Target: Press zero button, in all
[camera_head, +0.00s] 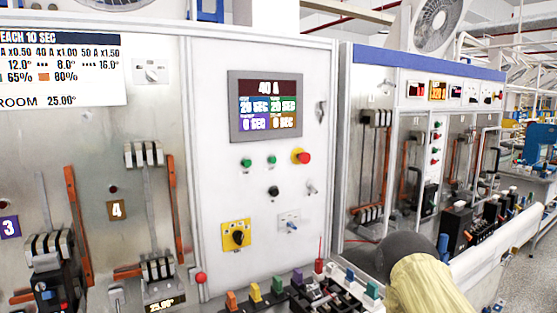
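A white control panel stands in the middle of the view. Its screen (267,105) reads "40 A" above several coloured fields, with "20 SEC" and "0 SEC" legible. Below are two green buttons, a left one (246,163) and a right one (272,160), and a red mushroom button (302,156) on a yellow base. A black button (273,191) sits under them. No label reading zero is legible on any button. My gripper is not in view; a dark grey and beige rounded part at the lower right looks like my arm, in front of the bench.
A yellow-plated rotary switch (237,235) and a small toggle plate (289,222) are low on the panel. Coloured terminals (255,292) line the bench below. Left is a breaker bay with plate "4" (117,209). Another test cabinet (400,150) stands right, with an aisle beyond.

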